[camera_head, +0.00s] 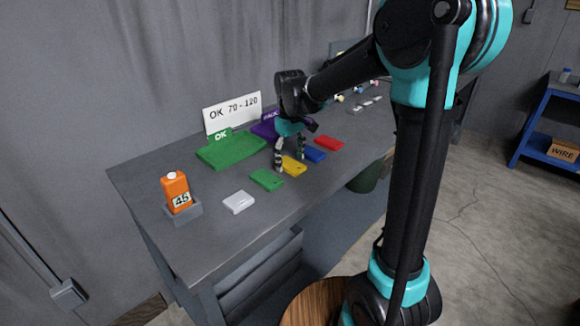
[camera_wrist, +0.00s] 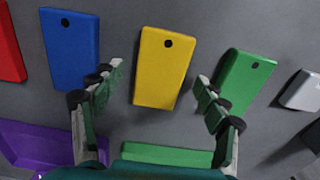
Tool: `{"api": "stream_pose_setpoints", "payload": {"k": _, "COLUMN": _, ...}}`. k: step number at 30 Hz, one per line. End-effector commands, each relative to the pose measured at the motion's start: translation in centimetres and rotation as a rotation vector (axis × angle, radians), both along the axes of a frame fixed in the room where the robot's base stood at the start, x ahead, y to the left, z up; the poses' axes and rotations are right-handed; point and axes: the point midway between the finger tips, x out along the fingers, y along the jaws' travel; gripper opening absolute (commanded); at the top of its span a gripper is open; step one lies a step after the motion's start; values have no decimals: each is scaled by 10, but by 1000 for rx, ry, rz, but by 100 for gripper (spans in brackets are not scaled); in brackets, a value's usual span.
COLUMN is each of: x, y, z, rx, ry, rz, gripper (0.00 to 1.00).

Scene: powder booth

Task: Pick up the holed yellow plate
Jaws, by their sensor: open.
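The holed yellow plate (camera_head: 291,166) lies flat on the grey bench, between a green plate (camera_head: 267,180) and a blue plate (camera_head: 313,154). In the wrist view the yellow plate (camera_wrist: 161,68) shows its dark hole near the far end. My gripper (camera_head: 290,162) is open just over the yellow plate. In the wrist view the gripper's fingers (camera_wrist: 158,82) stand apart to either side of the plate's near half, with nothing held. Whether the fingertips are level with the plate is unclear.
A white plate (camera_head: 238,202), a red plate (camera_head: 329,143), a green OK tray (camera_head: 231,150) and a purple tray (camera_head: 264,129) share the bench. An orange bottle (camera_head: 176,191) marked 45 stands at left. The sign (camera_head: 233,112) reads OK 70-120.

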Motion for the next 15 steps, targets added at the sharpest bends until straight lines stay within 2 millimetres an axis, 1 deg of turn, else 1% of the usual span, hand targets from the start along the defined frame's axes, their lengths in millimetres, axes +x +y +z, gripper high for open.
{"api": "stream_pose_setpoints", "payload": {"k": 3, "x": 0, "y": 0, "z": -4, "rx": 0, "ry": 0, "rz": 0, "gripper": 74}}
{"api": "stream_pose_setpoints", "payload": {"k": 8, "x": 0, "y": 0, "z": -4, "rx": 0, "ry": 0, "rz": 0, "gripper": 74}}
{"api": "stream_pose_setpoints", "payload": {"k": 11, "x": 0, "y": 0, "z": -4, "rx": 0, "ry": 0, "rz": 0, "gripper": 63}}
{"api": "stream_pose_setpoints", "payload": {"k": 15, "x": 0, "y": 0, "z": -4, "rx": 0, "ry": 0, "rz": 0, "gripper": 46}}
